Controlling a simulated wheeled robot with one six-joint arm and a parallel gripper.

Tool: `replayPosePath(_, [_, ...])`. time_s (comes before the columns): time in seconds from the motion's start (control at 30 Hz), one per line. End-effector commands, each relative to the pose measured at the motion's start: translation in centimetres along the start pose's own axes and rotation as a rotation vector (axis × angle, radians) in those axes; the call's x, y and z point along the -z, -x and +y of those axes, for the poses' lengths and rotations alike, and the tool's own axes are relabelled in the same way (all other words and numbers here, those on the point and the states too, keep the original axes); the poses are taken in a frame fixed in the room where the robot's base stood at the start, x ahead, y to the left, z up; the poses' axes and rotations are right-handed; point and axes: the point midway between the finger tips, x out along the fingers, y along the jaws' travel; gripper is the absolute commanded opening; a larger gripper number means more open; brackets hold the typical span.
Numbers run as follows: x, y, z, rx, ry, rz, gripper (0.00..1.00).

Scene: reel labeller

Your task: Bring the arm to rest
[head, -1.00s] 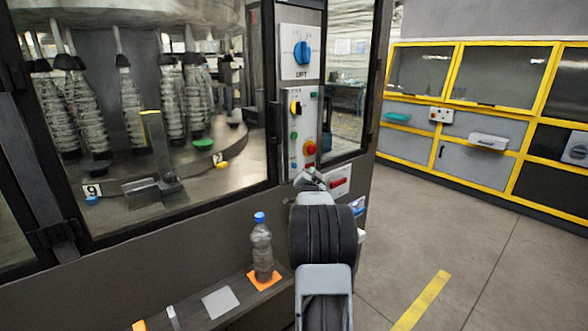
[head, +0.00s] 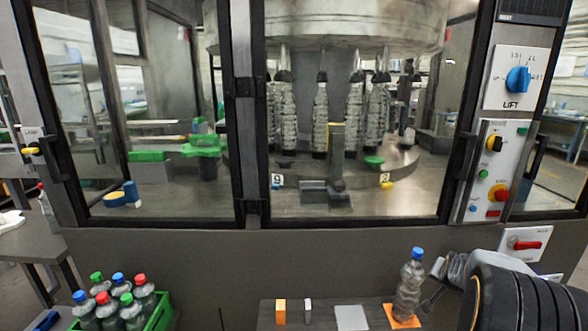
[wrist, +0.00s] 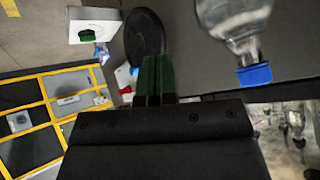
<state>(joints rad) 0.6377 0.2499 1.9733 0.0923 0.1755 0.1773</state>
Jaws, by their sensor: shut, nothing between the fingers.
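My arm shows at the lower right of the head view, its black joint and grey links in front of the machine. My gripper (wrist: 154,80) is in the middle of the wrist view, its dark green fingers together with nothing between them. A clear bottle with a blue cap (head: 408,288) stands upright on an orange pad (head: 403,317) on the shelf, just left of my arm in the head view. The bottle's blue cap (wrist: 254,75) shows right of my fingers in the wrist view, with a gap between.
The glazed labelling machine (head: 150,250) fills the head view. A green crate (head: 160,312) of capped bottles stands lower left. A white box with a green button (wrist: 92,27) shows in the wrist view.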

Motion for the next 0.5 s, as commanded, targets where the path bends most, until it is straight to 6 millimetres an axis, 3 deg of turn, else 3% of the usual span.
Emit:
replayPosePath(0.03, [-2.4, 3.2, -2.0, 0.014, 0.081, -0.103, 0.0])
replayPosePath(0.1, [-6.3, 7.0, -3.8, 0.028, 0.195, -0.245, 0.0])
replayPosePath(0.3, [-15.4, 18.4, -6.4, 0.079, 0.509, -0.526, 0.0])
replayPosePath(0.4, [-18.4, 23.1, -6.8, 0.111, 0.633, -0.582, 0.0])
replayPosePath(0.5, [-19.6, 26.1, -7.4, 0.152, 0.713, -0.563, 0.0])
